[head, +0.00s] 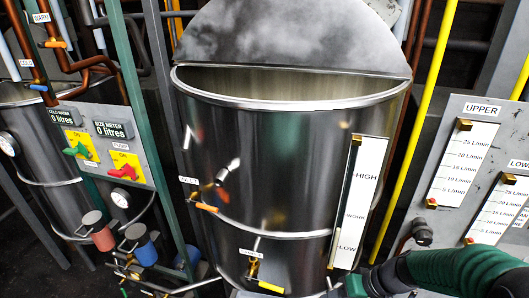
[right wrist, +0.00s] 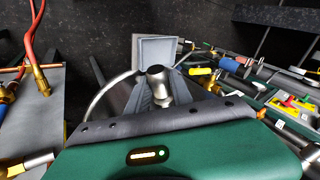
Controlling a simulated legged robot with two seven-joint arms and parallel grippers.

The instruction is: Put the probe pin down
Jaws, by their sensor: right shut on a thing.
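My right gripper (right wrist: 160,93) shows in the right wrist view with its two grey fingers closed around a short silvery cylinder with a rounded end, which I take to be the probe pin (right wrist: 157,76). Most of the pin is hidden between the fingers. A grey square plate (right wrist: 158,50) stands just beyond the fingertips; I cannot tell whether the pin touches it. In the head view my right arm comes in at the lower right, in front of the panel, and the fingers and pin cannot be made out. My left gripper is not in view.
A large steel vat (head: 265,150) with a half-open lid fills the middle. A gauge (head: 357,205) stands on its front right. A scale panel (head: 462,150) is at the right, a meter panel (head: 105,145) at the left. A yellow pipe (head: 415,130) runs between vat and scales.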

